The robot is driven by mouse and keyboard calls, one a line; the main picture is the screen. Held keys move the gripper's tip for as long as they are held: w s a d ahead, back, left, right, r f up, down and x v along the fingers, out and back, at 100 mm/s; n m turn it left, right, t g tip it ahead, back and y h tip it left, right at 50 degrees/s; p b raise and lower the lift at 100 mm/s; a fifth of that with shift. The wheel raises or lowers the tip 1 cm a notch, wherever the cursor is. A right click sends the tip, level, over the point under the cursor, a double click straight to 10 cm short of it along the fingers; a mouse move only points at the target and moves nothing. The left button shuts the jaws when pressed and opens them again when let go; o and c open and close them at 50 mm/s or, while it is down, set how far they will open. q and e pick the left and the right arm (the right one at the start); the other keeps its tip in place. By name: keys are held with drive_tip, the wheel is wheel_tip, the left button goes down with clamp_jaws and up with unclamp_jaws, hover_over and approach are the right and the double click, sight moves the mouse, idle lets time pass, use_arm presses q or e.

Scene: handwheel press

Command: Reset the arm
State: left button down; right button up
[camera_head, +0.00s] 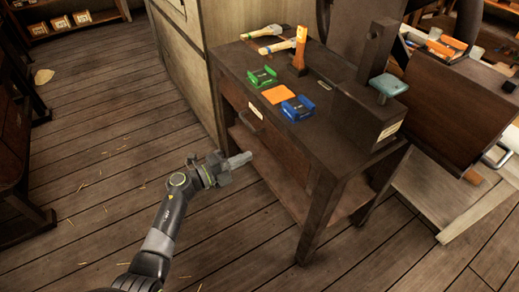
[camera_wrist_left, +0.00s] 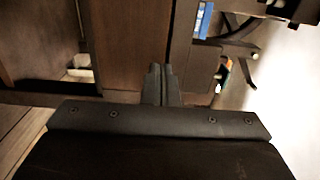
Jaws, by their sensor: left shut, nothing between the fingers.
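My left arm reaches in from the bottom left of the head view. Its gripper (camera_head: 239,159) is in the air in front of the dark wooden workbench (camera_head: 330,150), apart from it. The gripper's fingers are shut together with nothing between them; they also show shut in the left wrist view (camera_wrist_left: 160,82). My right gripper is not in view.
On the bench are a green tray (camera_head: 262,77), an orange pad (camera_head: 279,95), a blue tray (camera_head: 297,108), an upright orange-topped tool (camera_head: 300,48) and a press block (camera_head: 365,115). A drawer handle (camera_head: 256,117) faces me. The floor (camera_head: 110,130) at left is mostly clear.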

use_arm(q)
drive_tip(key=shift+v, duration=1.1)
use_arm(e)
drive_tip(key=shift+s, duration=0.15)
use_arm(q)
drive_tip(key=shift+s, duration=0.1)
